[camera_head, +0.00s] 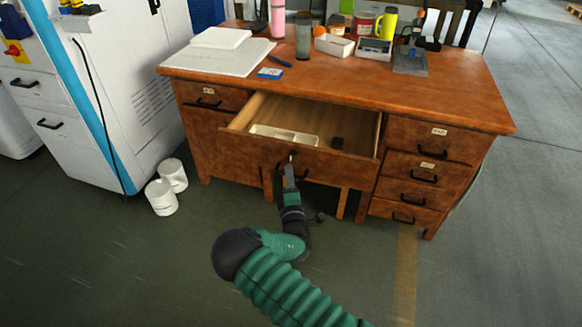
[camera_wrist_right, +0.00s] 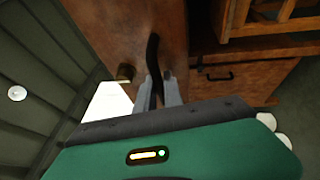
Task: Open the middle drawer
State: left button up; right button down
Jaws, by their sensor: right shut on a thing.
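The middle drawer (camera_head: 320,157) of the brown wooden desk (camera_head: 440,95) stands pulled out, its inside showing. My right gripper (camera_head: 290,167) is at the drawer's front. In the right wrist view, my right gripper (camera_wrist_right: 162,88) is shut on the black drawer handle (camera_wrist_right: 153,55), with a finger on each side of it. My left gripper is in neither view.
The drawer holds a white tray (camera_head: 268,131) and a small dark block (camera_head: 337,143). Drawers with black handles flank the opening. A white machine (camera_head: 120,90) and white rolls (camera_head: 161,197) stand left. Bottles, boxes and papers cover the desktop. The floor in front is mostly clear.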

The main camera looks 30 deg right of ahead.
jog(key=shift+s+a+f, duration=0.2)
jog(key=shift+s+a, duration=0.6)
jog(key=shift+a, duration=0.05)
jog(key=c, duration=1.7)
grip_release()
jog(key=shift+c, duration=0.2)
jog(key=shift+w+d, duration=0.1)
